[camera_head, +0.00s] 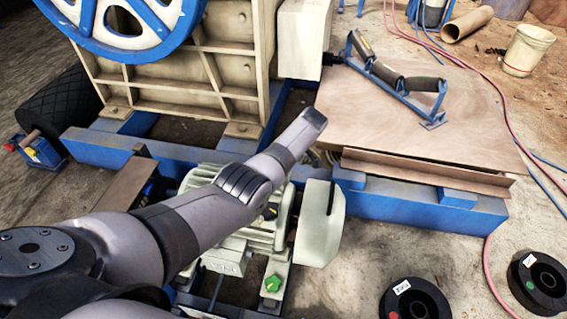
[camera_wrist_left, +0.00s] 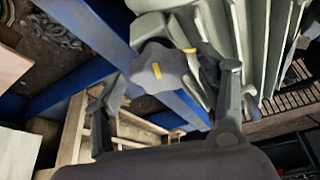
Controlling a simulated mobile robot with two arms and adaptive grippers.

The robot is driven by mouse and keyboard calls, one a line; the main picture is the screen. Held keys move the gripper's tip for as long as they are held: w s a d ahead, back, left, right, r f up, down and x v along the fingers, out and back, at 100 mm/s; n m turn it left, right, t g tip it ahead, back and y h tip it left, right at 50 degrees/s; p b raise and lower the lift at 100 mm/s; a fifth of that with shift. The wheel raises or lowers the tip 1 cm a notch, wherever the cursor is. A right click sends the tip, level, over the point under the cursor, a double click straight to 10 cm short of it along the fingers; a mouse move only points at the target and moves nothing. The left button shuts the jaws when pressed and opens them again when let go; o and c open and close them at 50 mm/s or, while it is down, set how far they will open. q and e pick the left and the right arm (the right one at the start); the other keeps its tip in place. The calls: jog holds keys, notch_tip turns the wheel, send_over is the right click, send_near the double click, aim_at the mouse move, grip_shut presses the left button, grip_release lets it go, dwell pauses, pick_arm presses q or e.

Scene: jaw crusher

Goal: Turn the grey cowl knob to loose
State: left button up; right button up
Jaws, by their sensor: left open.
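A grey lobed knob (camera_wrist_left: 160,68) with yellow marks shows in the left wrist view, beside a pale green ribbed motor housing (camera_wrist_left: 265,45). My left gripper (camera_wrist_left: 164,78) is open, with one finger on each side of the knob in the picture. I cannot tell whether either finger touches it. The arm hides part of the motor, and I cannot make out the left gripper there. My right gripper is not in view.
Blue frame beams (camera_head: 400,208) surround the motor. A wooden board (camera_head: 425,125) carries a roller bracket (camera_head: 395,80). Black spools (camera_head: 415,300) lie on the floor at lower right, near a red hose (camera_head: 490,265).

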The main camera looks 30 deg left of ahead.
pick_arm(q)
jog(key=v, duration=1.2)
jog(key=shift+s, duration=0.1)
